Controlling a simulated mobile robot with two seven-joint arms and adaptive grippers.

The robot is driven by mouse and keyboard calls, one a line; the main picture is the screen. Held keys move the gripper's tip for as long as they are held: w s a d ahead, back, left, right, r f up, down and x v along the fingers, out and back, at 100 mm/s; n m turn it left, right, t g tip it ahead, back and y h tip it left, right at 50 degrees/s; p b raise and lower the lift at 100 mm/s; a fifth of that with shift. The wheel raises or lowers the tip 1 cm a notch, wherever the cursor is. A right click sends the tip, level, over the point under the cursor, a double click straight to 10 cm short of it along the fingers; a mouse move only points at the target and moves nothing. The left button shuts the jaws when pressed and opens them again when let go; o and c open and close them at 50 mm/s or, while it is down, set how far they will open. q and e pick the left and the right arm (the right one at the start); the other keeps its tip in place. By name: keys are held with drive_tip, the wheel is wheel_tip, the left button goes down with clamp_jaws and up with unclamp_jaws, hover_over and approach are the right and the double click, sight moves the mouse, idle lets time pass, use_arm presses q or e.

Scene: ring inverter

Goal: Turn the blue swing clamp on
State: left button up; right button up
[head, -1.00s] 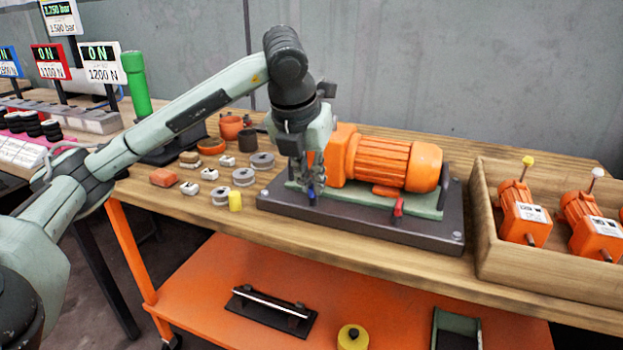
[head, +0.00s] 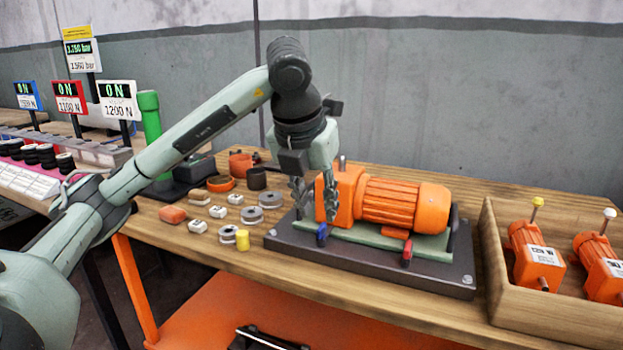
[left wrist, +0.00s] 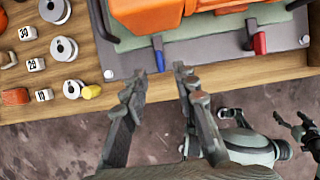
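The blue swing clamp (head: 322,235) is at the front left of the dark fixture plate, in front of the orange motor (head: 400,203). Its blue handle (left wrist: 159,55) points toward the plate's front edge in the left wrist view. My left gripper (head: 315,207) hangs over the plate just above this clamp. In the left wrist view its fingers (left wrist: 158,80) are spread, with nothing between the tips and the blue handle just beyond them. The blue-framed sign (head: 28,96) reads ON. Dark jointed parts (left wrist: 300,130) at the right edge may be my right gripper; its state is unclear.
A red clamp (head: 407,250) is further right on the fixture plate (head: 440,276). Weights, numbered blocks and a yellow cylinder (head: 242,240) stand left of the plate. A wooden box (head: 500,300) with orange motors is at the right. Red- and white-framed signs also read ON.

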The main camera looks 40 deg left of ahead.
use_arm(q)
drive_tip(key=v, duration=0.7)
drive_tip(key=shift+r, duration=0.2)
drive_tip(key=shift+s, duration=0.15)
